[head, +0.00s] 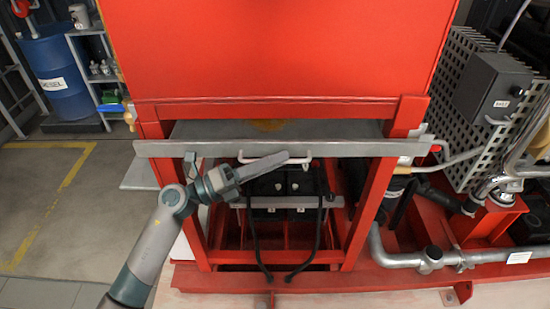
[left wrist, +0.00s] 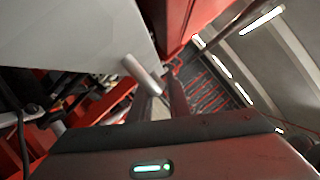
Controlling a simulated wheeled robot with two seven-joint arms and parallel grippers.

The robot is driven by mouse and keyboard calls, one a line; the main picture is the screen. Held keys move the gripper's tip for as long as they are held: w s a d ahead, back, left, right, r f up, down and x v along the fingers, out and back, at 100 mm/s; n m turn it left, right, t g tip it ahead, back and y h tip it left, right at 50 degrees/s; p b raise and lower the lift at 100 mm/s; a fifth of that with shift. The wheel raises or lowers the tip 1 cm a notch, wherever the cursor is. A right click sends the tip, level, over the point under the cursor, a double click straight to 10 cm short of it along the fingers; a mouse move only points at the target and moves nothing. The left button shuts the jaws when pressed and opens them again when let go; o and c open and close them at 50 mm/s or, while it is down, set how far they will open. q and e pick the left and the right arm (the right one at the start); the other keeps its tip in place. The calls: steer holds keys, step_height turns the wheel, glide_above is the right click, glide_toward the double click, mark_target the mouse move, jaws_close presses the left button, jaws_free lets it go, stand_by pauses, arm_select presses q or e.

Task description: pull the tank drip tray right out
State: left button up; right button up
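The tank drip tray (head: 360,148) is a wide grey tray with a long front lip, under the red tank (head: 280,45) and between red frame posts. Part of its top shows behind the lip. A pale bar handle (head: 248,157) is on its front. My left gripper (head: 300,160) is at this handle, its fingers pointing right and overlapping it. In the left wrist view the two fingers (left wrist: 163,95) have a small gap, and a pale bar (left wrist: 140,73) runs down to them. I cannot tell whether they clamp it. My right gripper is not in view.
Below the tray, black batteries (head: 285,185) with hanging cables stand inside the red frame. Grey pipework (head: 400,259) and a perforated guard (head: 475,105) are at the right. A blue diesel drum (head: 58,75) stands back left. The floor at left is clear.

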arm_select(q)
jaws_close()
stand_by(1.5)
